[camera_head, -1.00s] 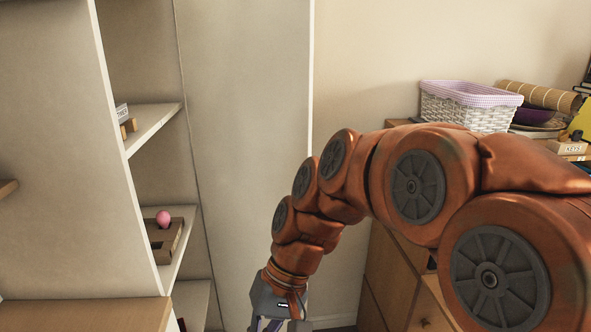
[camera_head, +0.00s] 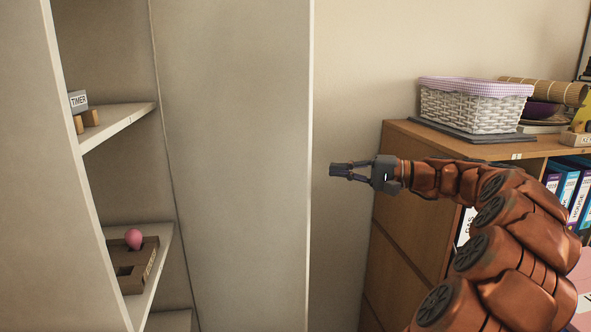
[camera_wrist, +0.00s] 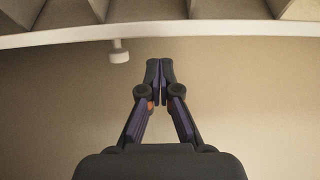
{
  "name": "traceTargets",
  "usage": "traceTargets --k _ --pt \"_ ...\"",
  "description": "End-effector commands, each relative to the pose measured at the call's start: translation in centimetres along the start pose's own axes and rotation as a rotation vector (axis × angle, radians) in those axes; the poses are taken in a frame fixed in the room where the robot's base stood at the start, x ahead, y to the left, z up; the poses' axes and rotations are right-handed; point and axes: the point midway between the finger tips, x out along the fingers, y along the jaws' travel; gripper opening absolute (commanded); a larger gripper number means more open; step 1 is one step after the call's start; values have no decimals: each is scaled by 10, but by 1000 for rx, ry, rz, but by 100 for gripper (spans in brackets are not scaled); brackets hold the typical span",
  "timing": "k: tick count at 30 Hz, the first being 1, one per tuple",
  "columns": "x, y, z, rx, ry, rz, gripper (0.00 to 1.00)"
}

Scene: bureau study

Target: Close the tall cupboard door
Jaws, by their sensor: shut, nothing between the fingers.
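The tall cupboard (camera_head: 25,150) fills the left of the head view, with its shelves showing. Its pale door (camera_head: 235,150) stands open, its free white edge running upright near the picture's middle. My gripper (camera_head: 334,171) is shut and empty, just right of that edge in the head view, pointing left. The gap between them in depth is hard to judge. In the wrist view, my closed fingertips (camera_wrist: 160,63) lie below a pale edge (camera_wrist: 220,34) crossing the top. A small round knob (camera_wrist: 119,52) sticks out from that edge, left of the fingertips. The knob is hidden in the head view.
Inside the cupboard are a timer box (camera_head: 78,100) and a brown tray (camera_head: 152,262) with a pink ball-like object (camera_head: 134,238). A wooden cabinet (camera_head: 420,185) with a white basket (camera_head: 470,104) and binders (camera_head: 565,180) stands right. Plain wall (camera_head: 350,70) lies behind my gripper.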

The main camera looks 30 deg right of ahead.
Motion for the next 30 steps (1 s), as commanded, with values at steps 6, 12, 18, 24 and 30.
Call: traceTargets --k 6,12,18,24,30 --pt "-4 -2 -7 -7 23 -20 0" --pt "26 -2 -7 -4 23 -19 0" --pt "59 -3 -8 -6 22 -17 0" --pt "80 -4 -8 -8 22 -18 0" --pt "88 -3 -8 -7 22 -17 0"
